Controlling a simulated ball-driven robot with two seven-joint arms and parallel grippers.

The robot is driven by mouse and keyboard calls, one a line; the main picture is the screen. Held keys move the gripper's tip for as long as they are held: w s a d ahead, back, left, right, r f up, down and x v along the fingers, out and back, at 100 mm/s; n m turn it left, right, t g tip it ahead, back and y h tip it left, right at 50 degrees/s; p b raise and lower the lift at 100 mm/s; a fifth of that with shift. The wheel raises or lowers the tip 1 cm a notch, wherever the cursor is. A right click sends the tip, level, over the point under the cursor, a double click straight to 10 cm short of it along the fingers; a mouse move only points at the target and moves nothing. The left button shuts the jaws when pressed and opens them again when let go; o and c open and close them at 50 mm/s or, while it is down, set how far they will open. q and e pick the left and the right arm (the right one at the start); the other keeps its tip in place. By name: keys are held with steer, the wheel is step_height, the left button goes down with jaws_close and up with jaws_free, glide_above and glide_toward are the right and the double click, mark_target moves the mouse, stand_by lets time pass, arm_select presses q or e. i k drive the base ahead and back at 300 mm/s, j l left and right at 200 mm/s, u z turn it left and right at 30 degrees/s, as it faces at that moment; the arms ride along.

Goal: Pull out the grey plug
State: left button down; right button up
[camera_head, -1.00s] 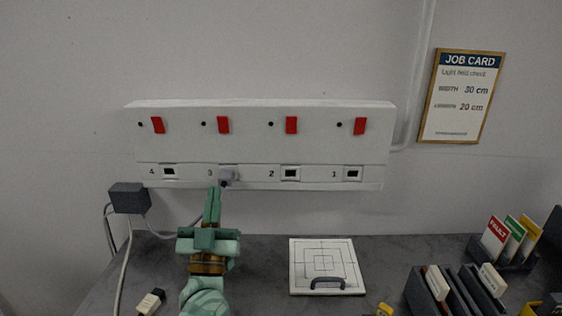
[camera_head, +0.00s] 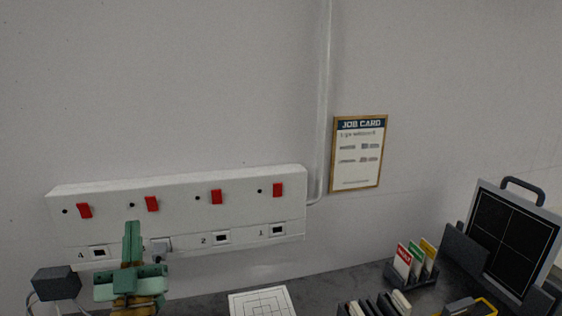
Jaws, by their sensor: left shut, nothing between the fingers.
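The grey plug (camera_head: 159,247) sits in socket 3 of the long white socket panel (camera_head: 180,183) on the wall. Its left part and cord are hidden by my gripper. My left gripper (camera_head: 132,230) comes up from the bottom left, shut and empty. Its fingertips overlap the panel in the picture, just left of the plug. I cannot tell whether they touch the plug or panel. My right gripper does not show.
Sockets 4, 2 and 1 show as open slots below red switches. A dark grey box (camera_head: 56,283) with cables is at lower left. The desk below carries a gridded white board (camera_head: 262,303), a card holder (camera_head: 412,270) and a framed dark panel (camera_head: 510,238).

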mark_target(159, 254)
steer(key=k+l, duration=0.2)
steer(key=k, duration=0.25)
steer(key=k+l, duration=0.15)
steer(key=k, duration=0.35)
